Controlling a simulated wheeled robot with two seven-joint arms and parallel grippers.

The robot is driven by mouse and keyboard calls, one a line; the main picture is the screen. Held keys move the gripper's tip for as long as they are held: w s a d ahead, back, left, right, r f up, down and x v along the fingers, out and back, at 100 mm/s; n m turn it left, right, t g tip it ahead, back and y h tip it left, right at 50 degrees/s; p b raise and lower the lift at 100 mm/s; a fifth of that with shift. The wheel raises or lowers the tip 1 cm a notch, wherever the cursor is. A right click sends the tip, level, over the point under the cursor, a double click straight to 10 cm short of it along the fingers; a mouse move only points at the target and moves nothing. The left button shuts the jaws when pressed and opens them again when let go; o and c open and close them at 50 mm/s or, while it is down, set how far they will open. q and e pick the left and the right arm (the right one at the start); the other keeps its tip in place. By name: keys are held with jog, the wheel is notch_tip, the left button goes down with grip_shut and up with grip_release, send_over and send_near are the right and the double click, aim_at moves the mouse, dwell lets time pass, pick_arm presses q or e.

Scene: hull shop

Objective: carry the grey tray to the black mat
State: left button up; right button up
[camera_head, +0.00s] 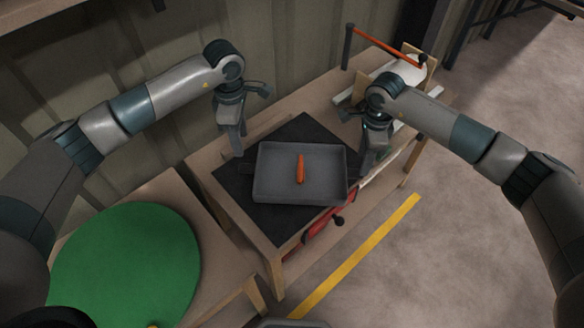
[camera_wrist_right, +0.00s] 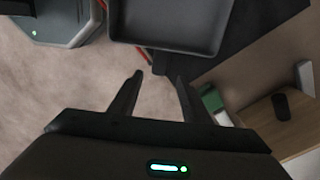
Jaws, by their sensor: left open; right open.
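The grey tray (camera_head: 275,188) lies level over the black mat (camera_head: 305,130) on the wooden table and appears to rest on it. An orange stick-like object (camera_head: 300,169) lies inside the tray. My left gripper (camera_head: 237,150) is open at the tray's left end, apart from it as far as I can see. My right gripper (camera_head: 369,165) is open near the tray's right end. In the right wrist view, the fingers (camera_wrist_right: 158,76) have empty space between them, and the tray (camera_wrist_right: 175,22) is just beyond their tips.
A green round mat (camera_head: 130,265) lies on a lower surface at the left. An orange-armed tool (camera_head: 385,48) and a white item (camera_head: 400,72) are at the table's far end. A red object (camera_head: 330,218) is at the table's near side. A yellow line (camera_head: 360,250) marks the open floor.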

notch_tip(320, 180, up, 5)
jog(key=shift+f, duration=0.1)
dwell(0.7)
